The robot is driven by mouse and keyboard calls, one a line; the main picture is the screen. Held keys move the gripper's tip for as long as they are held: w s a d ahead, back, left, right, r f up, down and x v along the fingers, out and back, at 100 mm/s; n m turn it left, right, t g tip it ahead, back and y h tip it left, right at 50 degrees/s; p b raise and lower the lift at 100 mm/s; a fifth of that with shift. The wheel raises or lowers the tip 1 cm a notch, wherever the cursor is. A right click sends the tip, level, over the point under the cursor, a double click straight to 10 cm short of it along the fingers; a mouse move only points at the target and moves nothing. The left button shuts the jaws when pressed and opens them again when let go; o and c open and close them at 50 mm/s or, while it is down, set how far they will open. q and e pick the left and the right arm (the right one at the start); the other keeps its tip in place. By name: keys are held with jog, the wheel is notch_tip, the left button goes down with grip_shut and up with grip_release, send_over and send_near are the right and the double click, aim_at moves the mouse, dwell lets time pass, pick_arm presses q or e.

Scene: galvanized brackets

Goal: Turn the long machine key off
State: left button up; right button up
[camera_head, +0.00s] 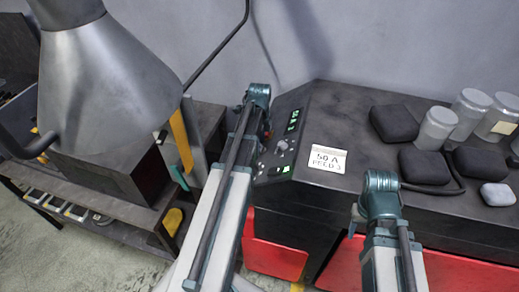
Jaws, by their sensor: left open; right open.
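The machine is a long dark cabinet (335,105) on the right, with a sloped control panel (277,158) at its left end. The panel bears a small grey knob or key (282,145), lit green displays (293,120) and a lower green light (286,169). The key's exact setting is too small to read. My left arm reaches up along the panel's left side and covers part of it. My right arm stands in front of the cabinet's front edge, right of the panel. I cannot make out the fingers of either gripper; both are hidden or outside the view.
Several grey jars (436,130) and dark pads (394,122) stand at right. A large metal hood (100,80) hangs at left above a workbench (110,205). Red panels (275,258) show below.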

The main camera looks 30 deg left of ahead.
pick_arm(q)
grip_shut()
dwell(0.4)
jog(key=shift+w, duration=0.1)
jog(key=shift+w+a+f+n+g+h, duration=0.1)
jog(key=shift+n+g+h, duration=0.05)
jog(key=shift+n+g, duration=0.4)
jog(key=shift+w+n+g+h, duration=0.15)
jog(key=shift+n+g, duration=0.2)
jog(key=shift+n, duration=0.3)
jog(key=shift+n+g+h+b, duration=0.7)
jog(key=shift+n+g+b, duration=0.3)
jog(key=shift+n, duration=0.7)
